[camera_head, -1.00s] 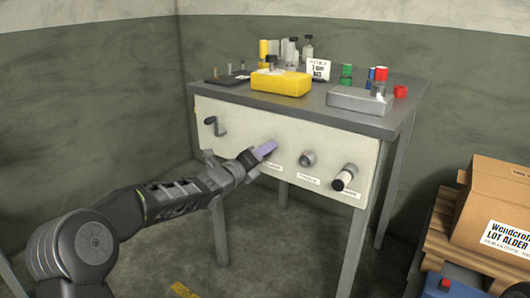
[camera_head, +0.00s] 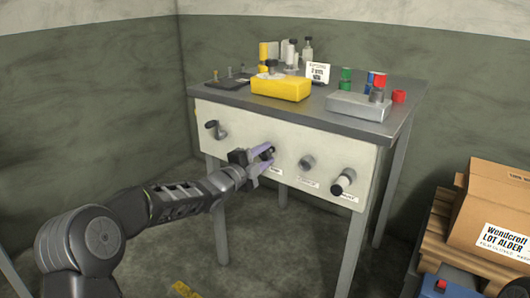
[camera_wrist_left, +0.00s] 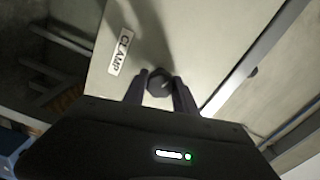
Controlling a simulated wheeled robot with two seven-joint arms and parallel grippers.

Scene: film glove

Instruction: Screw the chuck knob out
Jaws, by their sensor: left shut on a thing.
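My left gripper (camera_head: 261,158) is at the second control from the left on the cream front panel of the bench. Its two lavender fingers are shut on a small dark knob (camera_head: 267,153), one finger on each side. In the left wrist view the dark knob (camera_wrist_left: 159,82) sits between the fingertips of the left gripper (camera_wrist_left: 160,90). A label (camera_wrist_left: 121,50) reading CLAMP is on the panel close to this knob. I cannot read a chuck label in any view. My right gripper is not in view.
A crank (camera_head: 214,129) is left on the panel; a grey knob (camera_head: 307,163) and a black-and-white handle (camera_head: 343,181) are to the right. On the bench top (camera_head: 335,120) stand a yellow block (camera_head: 281,86), a grey block (camera_head: 359,105) and small coloured parts. A carton (camera_head: 495,205) is at right.

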